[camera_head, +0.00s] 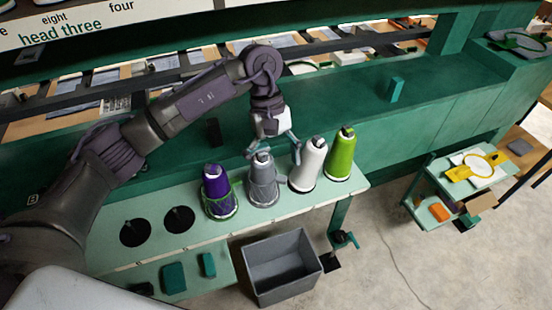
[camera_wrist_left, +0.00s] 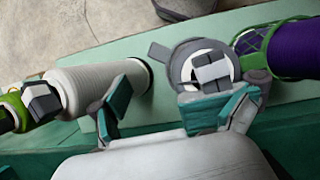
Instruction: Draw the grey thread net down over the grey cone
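The grey cone (camera_head: 262,190) stands upright on the pale green shelf, between the purple cone and the white cone. In the left wrist view its dark and light top (camera_wrist_left: 210,72) shows close to the fingers. The grey net (camera_wrist_left: 160,50) shows there as a grey ring around the cone with a tab sticking out; how far down it reaches is hard to tell, grey on grey. My left gripper (camera_head: 273,150) is just above the cone, pointing down. Its teal-tipped fingers are apart with nothing clearly held between them. My right gripper is not in view.
The purple cone (camera_head: 214,186), in a green net, stands left of the grey one. The white cone (camera_head: 309,165) and lime cone (camera_head: 341,155) stand close on the right. Two empty spindle discs (camera_head: 136,232) are further left. A grey bin (camera_head: 283,266) is below the shelf.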

